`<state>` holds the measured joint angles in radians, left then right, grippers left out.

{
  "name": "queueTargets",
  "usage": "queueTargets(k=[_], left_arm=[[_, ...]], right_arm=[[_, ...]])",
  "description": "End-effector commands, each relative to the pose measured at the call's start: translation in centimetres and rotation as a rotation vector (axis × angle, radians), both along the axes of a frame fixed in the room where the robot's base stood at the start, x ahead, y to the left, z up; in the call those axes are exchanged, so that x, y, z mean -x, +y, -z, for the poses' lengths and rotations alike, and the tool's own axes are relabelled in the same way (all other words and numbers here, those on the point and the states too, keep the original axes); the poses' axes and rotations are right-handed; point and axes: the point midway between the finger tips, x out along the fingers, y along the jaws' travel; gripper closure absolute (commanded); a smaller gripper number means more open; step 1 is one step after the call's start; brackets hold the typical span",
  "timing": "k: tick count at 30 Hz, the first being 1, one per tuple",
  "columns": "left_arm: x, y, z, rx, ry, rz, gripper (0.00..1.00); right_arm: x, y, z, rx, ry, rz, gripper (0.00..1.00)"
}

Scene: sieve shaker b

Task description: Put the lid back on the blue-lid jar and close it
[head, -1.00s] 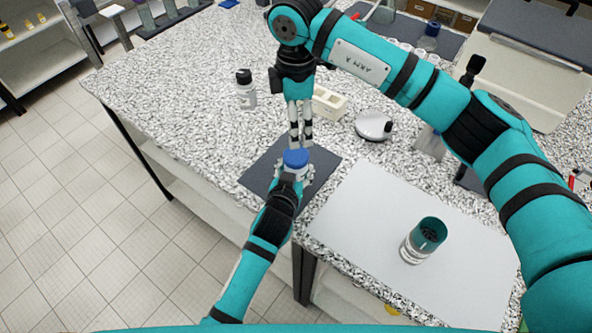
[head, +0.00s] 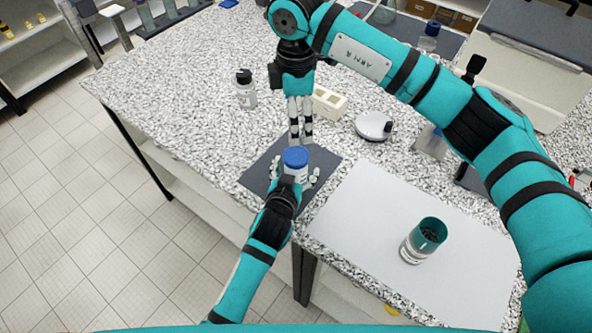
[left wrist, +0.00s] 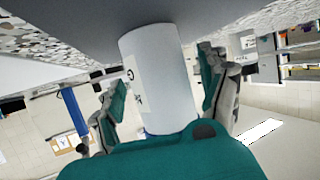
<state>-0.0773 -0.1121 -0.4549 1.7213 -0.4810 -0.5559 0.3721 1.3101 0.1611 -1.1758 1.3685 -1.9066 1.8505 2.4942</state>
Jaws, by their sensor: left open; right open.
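The jar (head: 296,175) stands upright on a dark mat (head: 262,175) near the table's front left edge. Its blue lid (head: 295,157) sits on top of it; I cannot tell how tightly. My left gripper (head: 295,180) is open around the jar body, one finger on each side. In the left wrist view the jar's pale body (left wrist: 160,75) with a label stands between the open left fingers (left wrist: 165,95), which look apart from it. My right gripper (head: 301,142) is open, pointing down just behind the lid, with nothing between its fingers.
Behind stand a dark-capped bottle (head: 246,90), a cream block (head: 329,102) and a round white device (head: 373,126). The tabletop left of the mat is clear.

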Motion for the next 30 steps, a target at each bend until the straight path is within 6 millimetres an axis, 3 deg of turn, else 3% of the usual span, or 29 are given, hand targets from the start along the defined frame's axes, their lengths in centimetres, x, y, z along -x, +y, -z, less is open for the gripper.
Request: queueTargets(k=[15, 21, 30], left_arm=[[8.8, 2.1, -3.6, 0.000, 0.002, 0.000, 0.22], [10.1, 2.5, -4.3, 0.000, 0.002, 0.000, 0.22], [10.2, 2.5, -4.3, 0.000, 0.001, 0.000, 0.22]], right_arm=[[0.0, 0.0, 0.0, 0.000, 0.000, 0.000, 0.17], [0.0, 0.0, 0.0, 0.000, 0.000, 0.000, 0.17], [0.0, 0.0, 0.0, 0.000, 0.000, 0.000, 0.17]])
